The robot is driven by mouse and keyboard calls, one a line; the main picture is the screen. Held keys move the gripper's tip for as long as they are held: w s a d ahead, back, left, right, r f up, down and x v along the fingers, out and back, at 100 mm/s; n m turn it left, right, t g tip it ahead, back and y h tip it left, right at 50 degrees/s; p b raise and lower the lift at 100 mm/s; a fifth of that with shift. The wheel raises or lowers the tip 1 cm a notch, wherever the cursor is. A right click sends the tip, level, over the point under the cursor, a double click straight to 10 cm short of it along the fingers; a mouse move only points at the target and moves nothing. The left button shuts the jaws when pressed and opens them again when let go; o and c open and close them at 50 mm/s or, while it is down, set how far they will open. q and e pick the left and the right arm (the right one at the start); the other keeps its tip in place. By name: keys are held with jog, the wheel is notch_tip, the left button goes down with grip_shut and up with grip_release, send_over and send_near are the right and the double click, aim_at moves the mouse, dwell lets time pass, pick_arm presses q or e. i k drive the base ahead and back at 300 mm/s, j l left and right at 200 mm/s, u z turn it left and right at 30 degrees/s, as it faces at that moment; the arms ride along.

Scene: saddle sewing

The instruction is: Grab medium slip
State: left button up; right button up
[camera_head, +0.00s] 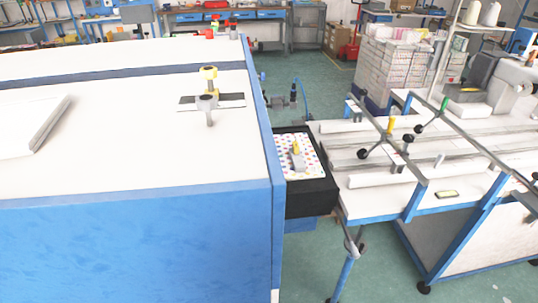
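No object in view can be clearly told as the medium slip. A yellow-topped grey fixture (208,98) stands on the white table (120,135) at centre left. Right of the table, a black box (315,198) holds a white sheet with coloured dots (311,168). A small yellow and grey piece (296,153) rests on that sheet. Neither of my grippers is in view.
A blue-framed bench (375,215) with long bars and green, yellow and black knobs stands at right. A small yellow-edged dark item (447,194) lies on it. Stacked boxes (385,65) stand behind. Green floor (318,85) shows between the tables.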

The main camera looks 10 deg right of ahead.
aim_at(298, 164)
jog(key=i+l+u, duration=0.2)
jog(key=l+u, duration=0.15)
jog(key=l, duration=0.6)
jog(key=l+u, duration=0.4)
jog(key=l, duration=0.6)
jog(key=i, duration=0.05)
